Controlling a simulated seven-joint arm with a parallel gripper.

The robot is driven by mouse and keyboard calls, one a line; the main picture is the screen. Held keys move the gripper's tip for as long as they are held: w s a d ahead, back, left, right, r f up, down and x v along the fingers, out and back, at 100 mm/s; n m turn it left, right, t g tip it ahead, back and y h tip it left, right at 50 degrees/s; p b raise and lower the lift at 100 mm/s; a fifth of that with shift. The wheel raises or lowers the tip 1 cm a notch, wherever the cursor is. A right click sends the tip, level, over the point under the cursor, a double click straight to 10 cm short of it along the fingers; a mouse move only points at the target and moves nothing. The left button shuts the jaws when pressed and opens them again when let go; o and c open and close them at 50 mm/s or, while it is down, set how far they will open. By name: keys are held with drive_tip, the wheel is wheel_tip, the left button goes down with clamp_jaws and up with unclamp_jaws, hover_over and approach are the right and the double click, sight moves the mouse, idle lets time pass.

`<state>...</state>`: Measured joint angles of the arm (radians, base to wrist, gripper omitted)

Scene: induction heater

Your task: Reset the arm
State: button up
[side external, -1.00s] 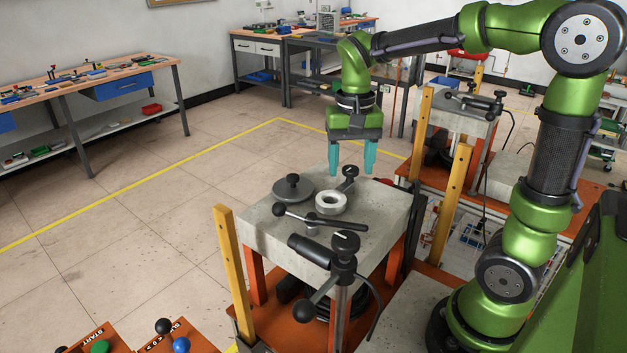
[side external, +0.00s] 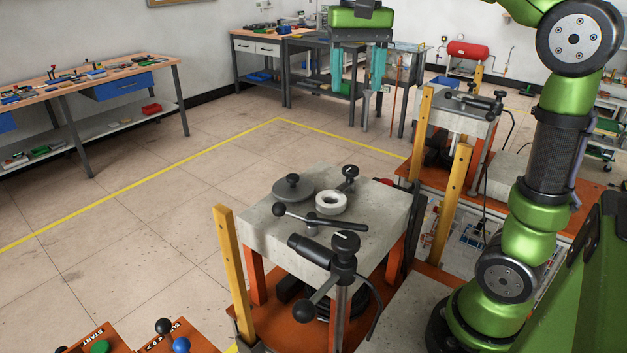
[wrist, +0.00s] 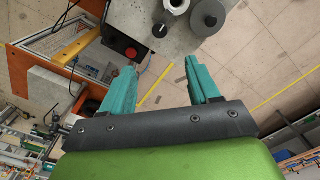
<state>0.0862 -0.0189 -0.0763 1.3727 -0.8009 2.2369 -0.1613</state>
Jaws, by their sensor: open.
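My gripper (side external: 357,75) is high in the side external view, well above the concrete-topped induction heater table (side external: 262,236). Its two teal fingers are apart with nothing between them. In the wrist view my gripper (wrist: 163,65) also shows open and empty, with the heater table (wrist: 140,18) beyond the fingertips. The wrist and upper forearm are cut off by the top edge of the side external view.
On the table lie a white ring (side external: 331,203), a grey disc with a knob (side external: 293,190) and a black-handled lever (side external: 308,217). A clamp post (side external: 345,262) stands at its front. Yellow posts (side external: 232,270) flank it. A second heater station (side external: 455,120) stands behind.

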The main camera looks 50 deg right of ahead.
drive_tip(key=shift+r, duration=0.15)
drive_tip(key=s+a+f+n+t, duration=0.1)
drive_tip(key=s+a+f+t, duration=0.1)
drive_tip(key=f, duration=0.3)
drive_tip(key=s+a+f+n+t+y, duration=0.1)
drive_tip(key=s+a+f+n+t, duration=0.1)
drive_tip(key=f, duration=0.3)
drive_tip(key=s+a+f+n+t+y, duration=0.1)
drive_tip(key=s+a+f+n+t, duration=0.1)
drive_tip(key=s+a+f+t, duration=0.1)
drive_tip(key=shift+s+a+f, duration=0.2)
drive_tip(key=shift+a+f, duration=0.15)
drive_tip(key=shift+f, duration=0.25)
drive_tip(key=shift+s+a+f, duration=0.2)
drive_tip(key=shift+a+f, duration=0.15)
drive_tip(key=shift+f, duration=0.25)
drive_tip(key=shift+r, duration=0.25)
